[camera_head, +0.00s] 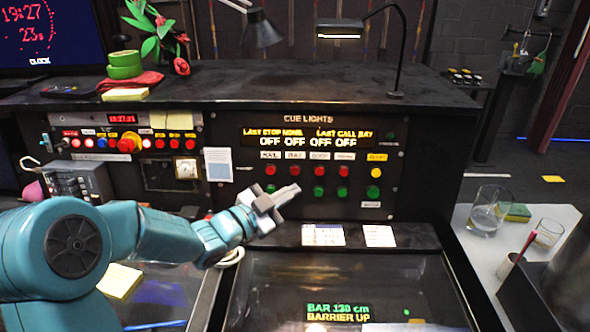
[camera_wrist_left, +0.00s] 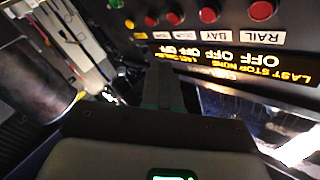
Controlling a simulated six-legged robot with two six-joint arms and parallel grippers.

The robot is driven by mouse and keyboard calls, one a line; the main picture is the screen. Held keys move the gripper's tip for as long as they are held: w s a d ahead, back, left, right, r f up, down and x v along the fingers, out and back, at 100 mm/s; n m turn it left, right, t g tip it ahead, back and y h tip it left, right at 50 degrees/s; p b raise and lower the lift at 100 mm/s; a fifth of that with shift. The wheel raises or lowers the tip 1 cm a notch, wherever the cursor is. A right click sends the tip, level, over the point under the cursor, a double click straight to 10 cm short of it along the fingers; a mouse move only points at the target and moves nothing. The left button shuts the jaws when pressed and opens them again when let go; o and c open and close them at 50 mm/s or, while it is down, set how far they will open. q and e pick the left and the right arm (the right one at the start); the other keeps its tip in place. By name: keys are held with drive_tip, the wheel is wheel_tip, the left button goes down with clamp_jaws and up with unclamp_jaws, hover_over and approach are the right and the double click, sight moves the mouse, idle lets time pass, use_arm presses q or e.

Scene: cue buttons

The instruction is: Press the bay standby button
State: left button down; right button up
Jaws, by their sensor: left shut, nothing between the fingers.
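The cue lights panel (camera_head: 225,140) stands ahead, with a row of labels above red buttons and a lower row of green ones. The red button under the second label (camera_head: 297,171), marked BAY in the wrist view, appears there upside down (camera_wrist_left: 209,13). My left gripper (camera_head: 296,189) is shut and empty. Its tips appear just below the bay red button in the head view and cover the area of the green button under it. Whether they touch the panel I cannot tell. In the wrist view the dark fingers (camera_wrist_left: 163,92) point toward the panel. My right gripper is not in view.
The rail red button (camera_head: 270,170) and a third red button (camera_head: 319,170) flank the bay one. A lamp (camera_head: 398,60) stands on the desk top above. A glass screen (camera_head: 350,285) and two paper cards (camera_head: 323,235) lie below. Glasses (camera_head: 487,215) stand at right.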

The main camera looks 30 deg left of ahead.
sight(295, 171)
use_arm(q)
drive_tip(key=w+a+f+p, duration=0.1)
drive_tip(key=w+a, duration=0.2)
drive_tip(key=w, duration=0.3)
drive_tip(key=shift+a, duration=0.4)
drive_tip(key=shift+f, duration=0.1)
drive_tip(key=shift+w, duration=0.15)
idle(1.4)
drive_tip(key=shift+w+a+f, duration=0.1)
drive_tip(key=shift+w+a, duration=0.15)
drive_tip(key=shift+w, duration=0.1)
